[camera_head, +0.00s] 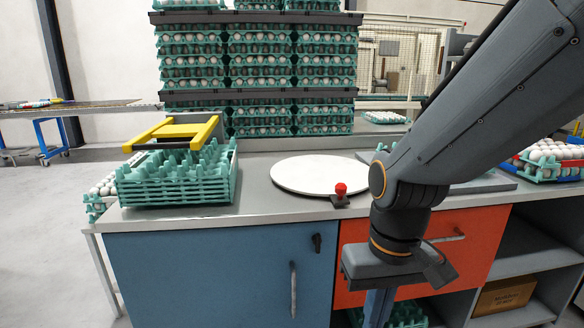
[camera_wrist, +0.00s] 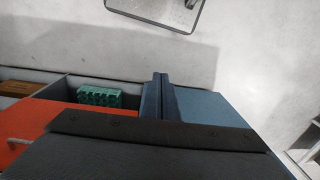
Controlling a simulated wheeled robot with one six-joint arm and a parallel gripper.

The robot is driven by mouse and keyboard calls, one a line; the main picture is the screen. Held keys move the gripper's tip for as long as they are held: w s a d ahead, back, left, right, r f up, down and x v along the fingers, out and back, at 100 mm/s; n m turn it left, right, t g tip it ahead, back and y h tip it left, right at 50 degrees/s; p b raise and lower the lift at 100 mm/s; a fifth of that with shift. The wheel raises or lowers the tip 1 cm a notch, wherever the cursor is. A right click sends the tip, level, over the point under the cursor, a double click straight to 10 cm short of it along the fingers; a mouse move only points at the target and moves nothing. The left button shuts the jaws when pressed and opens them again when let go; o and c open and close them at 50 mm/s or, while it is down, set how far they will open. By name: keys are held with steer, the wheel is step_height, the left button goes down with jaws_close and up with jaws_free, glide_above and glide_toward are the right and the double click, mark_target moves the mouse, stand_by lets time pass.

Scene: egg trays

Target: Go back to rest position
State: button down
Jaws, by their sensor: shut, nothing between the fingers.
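My gripper (camera_head: 377,308) hangs pointing down in front of the counter, before the orange drawer front (camera_head: 470,232). Its blue fingers are together with nothing between them. In the wrist view the gripper (camera_wrist: 160,80) also shows shut, two blue fingers side by side. My arm comes in from the upper right of the head view and covers part of the counter. The fingertips run out of the head view at the bottom edge.
On the counter (camera_head: 262,208) are stacked green egg trays (camera_head: 180,185), a yellow frame (camera_head: 170,131), a white round plate (camera_head: 310,174) and a red knob (camera_head: 341,189). Egg stacks (camera_head: 258,60) rise behind. A blue cabinet (camera_head: 200,270) is left, shelves with a box (camera_head: 505,295) right. Floor at left is free.

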steer(key=d+r+m+p, duration=0.1)
steer(key=d+r+p, duration=0.4)
steer(key=p, duration=0.5)
steer(key=shift+s+d+r+m, duration=0.2)
steer(key=shift+d+m, duration=0.1)
steer(key=shift+d, duration=0.25)
